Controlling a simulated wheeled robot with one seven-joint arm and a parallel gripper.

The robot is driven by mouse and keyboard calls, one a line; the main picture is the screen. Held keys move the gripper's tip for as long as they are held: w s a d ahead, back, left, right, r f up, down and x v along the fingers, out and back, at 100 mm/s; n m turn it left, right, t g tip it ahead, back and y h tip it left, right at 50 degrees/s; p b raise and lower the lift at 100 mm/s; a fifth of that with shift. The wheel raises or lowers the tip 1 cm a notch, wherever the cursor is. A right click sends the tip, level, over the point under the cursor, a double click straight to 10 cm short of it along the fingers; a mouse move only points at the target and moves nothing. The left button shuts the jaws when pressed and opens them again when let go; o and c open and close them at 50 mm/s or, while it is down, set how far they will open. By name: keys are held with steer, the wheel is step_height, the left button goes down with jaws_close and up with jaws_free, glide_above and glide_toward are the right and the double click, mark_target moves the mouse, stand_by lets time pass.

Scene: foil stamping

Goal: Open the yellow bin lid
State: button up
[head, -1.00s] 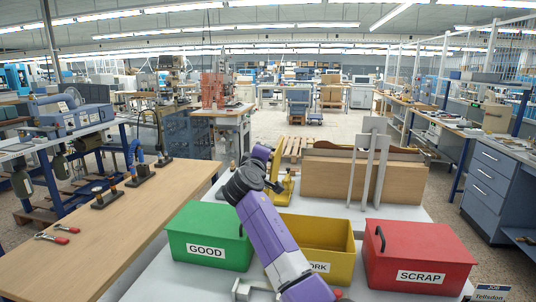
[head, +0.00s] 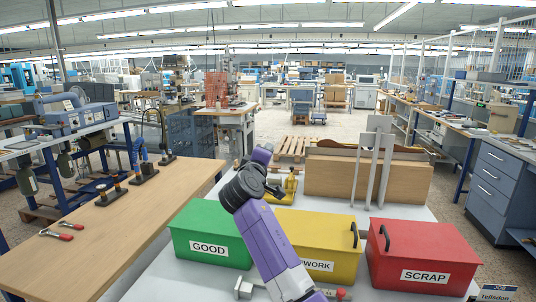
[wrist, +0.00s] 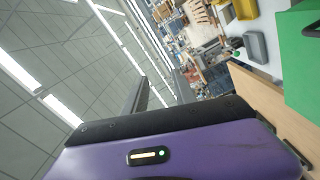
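The yellow bin (head: 342,268) stands between the green and red bins in the head view. Its lid (head: 312,228) looks flat and shut, with a black handle (head: 354,235) at its right side. My purple arm crosses in front of the bin's left part and hides some of its label. My gripper's two dark fingers show in the wrist view (wrist: 160,78), apart with nothing between them. The gripper is up and left of the yellow lid, not touching the handle. Its fingers are hard to make out in the head view.
The green GOOD bin (head: 205,230) is close left and the red SCRAP bin (head: 423,250) close right. A wooden bench (head: 100,240) lies to the left.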

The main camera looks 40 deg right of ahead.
steer(key=v, duration=0.4)
steer(key=shift+b, duration=0.3)
